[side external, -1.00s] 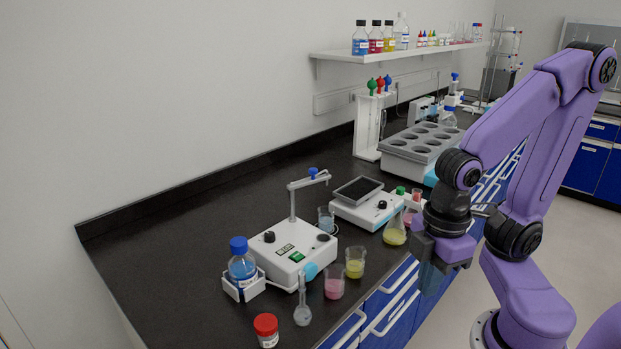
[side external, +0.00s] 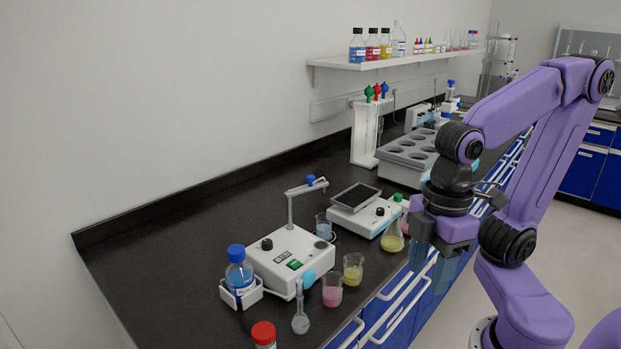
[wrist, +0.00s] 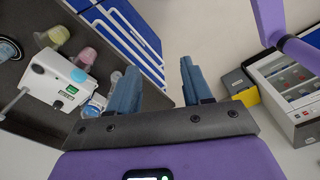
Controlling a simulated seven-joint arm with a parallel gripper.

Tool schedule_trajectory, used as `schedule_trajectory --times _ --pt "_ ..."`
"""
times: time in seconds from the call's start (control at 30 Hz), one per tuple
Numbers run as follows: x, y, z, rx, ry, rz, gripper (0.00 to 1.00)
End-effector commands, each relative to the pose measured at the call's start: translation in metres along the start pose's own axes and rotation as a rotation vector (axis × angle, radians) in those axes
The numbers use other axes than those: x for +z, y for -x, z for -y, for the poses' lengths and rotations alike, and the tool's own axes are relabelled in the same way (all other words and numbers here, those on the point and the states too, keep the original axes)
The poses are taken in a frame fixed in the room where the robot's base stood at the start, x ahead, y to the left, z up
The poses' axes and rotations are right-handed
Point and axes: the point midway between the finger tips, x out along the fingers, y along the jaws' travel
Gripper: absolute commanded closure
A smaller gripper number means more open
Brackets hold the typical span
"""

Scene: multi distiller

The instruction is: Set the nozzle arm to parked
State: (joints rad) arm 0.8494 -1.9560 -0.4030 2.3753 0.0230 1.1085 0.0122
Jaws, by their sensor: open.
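The nozzle arm (side external: 305,188) is a thin grey bar with a blue knob on top, on a post above the white distiller box (side external: 290,258). In the side view it reaches from the post toward the right, over a beaker of pale blue liquid (side external: 323,227). In the wrist view the white box (wrist: 58,82) is at the left, with part of the arm (wrist: 14,104) at its lower left. My gripper (side external: 435,262) hangs past the counter's front edge, right of the box and apart from it. Its blue fingers (wrist: 158,92) are spread wide with nothing between them.
Beakers of yellow (side external: 353,269) and pink liquid (side external: 332,291) and a round flask (side external: 300,322) stand in front of the box. A blue-capped bottle (side external: 239,272) is left of it. A scale (side external: 362,215) and a flask of yellow liquid (side external: 393,238) stand between box and gripper.

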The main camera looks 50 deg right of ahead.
Motion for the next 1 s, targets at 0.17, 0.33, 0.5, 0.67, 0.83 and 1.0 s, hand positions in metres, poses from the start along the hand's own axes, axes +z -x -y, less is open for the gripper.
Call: schedule_trajectory --times 0.17,0.33,0.5,0.67,0.83,1.0 --pt "-0.023 -0.010 0.005 -0.049 -0.042 -0.076 0.51" --pt "-0.049 -0.018 0.008 -0.094 -0.098 -0.167 0.51" --pt "-0.084 -0.027 0.005 -0.136 -0.196 -0.296 0.51" --pt "-0.129 -0.035 -0.014 -0.152 -0.354 -0.475 0.51" --pt "-0.165 -0.041 -0.055 -0.097 -0.552 -0.669 0.51" --pt "-0.180 -0.044 -0.113 0.037 -0.756 -0.845 0.51"
